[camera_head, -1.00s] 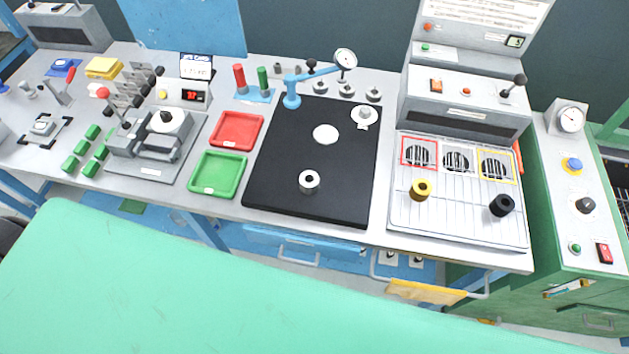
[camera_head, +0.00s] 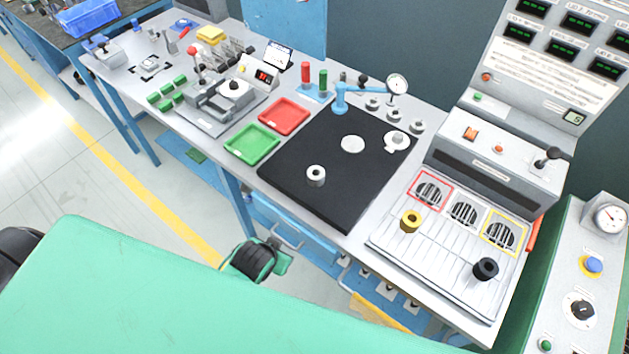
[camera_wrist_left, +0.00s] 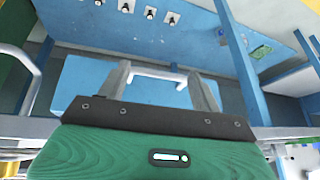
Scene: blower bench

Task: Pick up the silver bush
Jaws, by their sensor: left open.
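The silver bush (camera_head: 316,182), a short ring with a dark hole, stands upright on the black mat (camera_head: 290,165), near its front left part. My left gripper (camera_wrist_left: 160,80) is open and empty in the left wrist view, with its two fingers apart in front of the bench's blue lower front. A dark round and green part of my left arm shows in the head view, in front of the bench edge and apart from the bush. The bush is not seen in the left wrist view. My right gripper is not in view.
A yellow bush (camera_head: 410,222) and a black bush (camera_head: 485,269) stand on the rack at the right. A red tray (camera_head: 284,116) and a green tray (camera_head: 252,144) lie left of the mat.

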